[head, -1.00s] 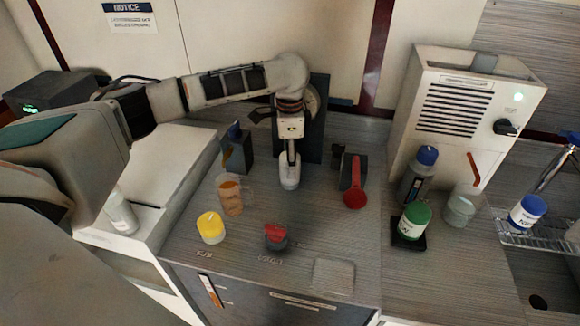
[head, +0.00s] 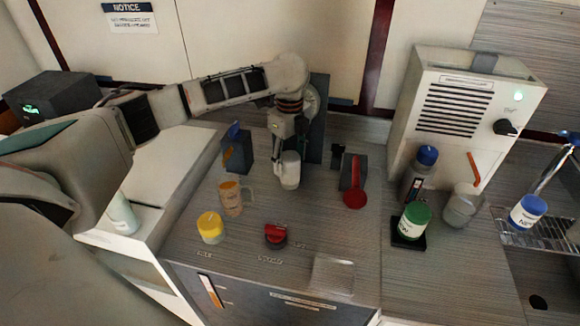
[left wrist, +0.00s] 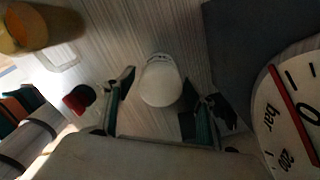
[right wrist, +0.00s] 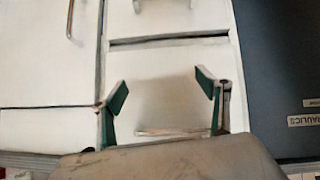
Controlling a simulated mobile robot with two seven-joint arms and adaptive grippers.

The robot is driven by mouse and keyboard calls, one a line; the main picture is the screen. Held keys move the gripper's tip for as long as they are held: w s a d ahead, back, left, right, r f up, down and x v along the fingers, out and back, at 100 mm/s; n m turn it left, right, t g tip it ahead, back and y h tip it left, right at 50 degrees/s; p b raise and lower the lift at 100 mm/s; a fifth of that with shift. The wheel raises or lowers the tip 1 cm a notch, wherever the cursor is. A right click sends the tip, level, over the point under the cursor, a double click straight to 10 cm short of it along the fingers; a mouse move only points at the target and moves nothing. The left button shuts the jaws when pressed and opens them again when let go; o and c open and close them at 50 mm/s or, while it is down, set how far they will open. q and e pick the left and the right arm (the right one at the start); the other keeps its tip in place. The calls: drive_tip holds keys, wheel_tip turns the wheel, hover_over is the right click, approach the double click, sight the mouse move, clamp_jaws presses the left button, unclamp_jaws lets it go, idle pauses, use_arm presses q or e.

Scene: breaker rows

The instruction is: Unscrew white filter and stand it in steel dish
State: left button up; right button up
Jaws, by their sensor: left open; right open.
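The white filter (head: 289,170) is a white cylinder in front of a dark upright panel, near the middle of the head view. The left wrist view shows its round white end (left wrist: 160,82). My left gripper (head: 287,148) is at the filter, open. In the left wrist view the fingers (left wrist: 158,90) stand on either side of it with visible gaps. Whether the filter is still threaded on is hidden. A pale square piece (head: 333,274) at the counter front may be the steel dish; I cannot tell. My right gripper (right wrist: 160,90) is open and empty.
A gauge (left wrist: 295,110) is close beside my left gripper. An amber mug (head: 231,198), a yellow-topped jar (head: 210,228), a red knob (head: 275,235) and a red-handled block (head: 354,180) surround the filter. A white vented unit (head: 462,105) stands right. Right gripper faces cabinet fronts.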

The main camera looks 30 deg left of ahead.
use_arm(q)
drive_tip(key=c, duration=1)
drive_tip(key=n, duration=0.4)
drive_tip(key=shift+c, duration=0.2)
drive_tip(key=shift+r, duration=2.55)
